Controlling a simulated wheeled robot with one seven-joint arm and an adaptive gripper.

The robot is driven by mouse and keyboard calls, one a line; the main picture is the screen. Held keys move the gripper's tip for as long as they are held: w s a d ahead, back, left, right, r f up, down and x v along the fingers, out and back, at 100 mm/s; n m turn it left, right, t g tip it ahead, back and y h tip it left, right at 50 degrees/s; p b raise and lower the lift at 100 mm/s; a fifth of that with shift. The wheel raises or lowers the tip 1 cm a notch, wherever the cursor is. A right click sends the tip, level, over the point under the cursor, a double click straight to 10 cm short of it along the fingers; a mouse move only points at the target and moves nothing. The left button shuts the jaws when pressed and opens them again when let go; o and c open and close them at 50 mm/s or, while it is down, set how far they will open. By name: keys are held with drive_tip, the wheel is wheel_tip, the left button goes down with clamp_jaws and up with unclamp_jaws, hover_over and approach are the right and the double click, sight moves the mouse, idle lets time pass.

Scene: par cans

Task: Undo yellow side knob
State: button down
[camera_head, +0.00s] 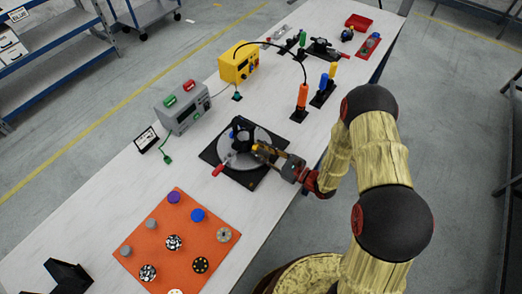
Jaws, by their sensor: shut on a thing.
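The par can fixture (240,137) is a dark body on a round grey disc (232,165) with a black square base (247,181), in the middle of the table. A small yellow side knob (256,147) shows on its right side. My gripper (262,151) reaches in from the right, with its fingers shut at the yellow knob. The fingers partly hide the knob, and its thread cannot be seen. A red-handled part (218,170) sticks out at the lower left of the disc.
An orange board (150,231) with several round knobs lies at the near left. A grey box (181,108) with red and green tops and a yellow box (239,66) stand beyond. An orange-handled tool (302,97) stands upright at the right, with a black cable arching above.

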drive_tip(key=shift+s+n+b, duration=0.1)
drive_tip(key=shift+n+b, duration=1)
drive_tip(key=shift+n, duration=1.3)
drive_tip(key=c, duration=1.5)
unclamp_jaws()
drive_tip(key=shift+c, duration=0.2)
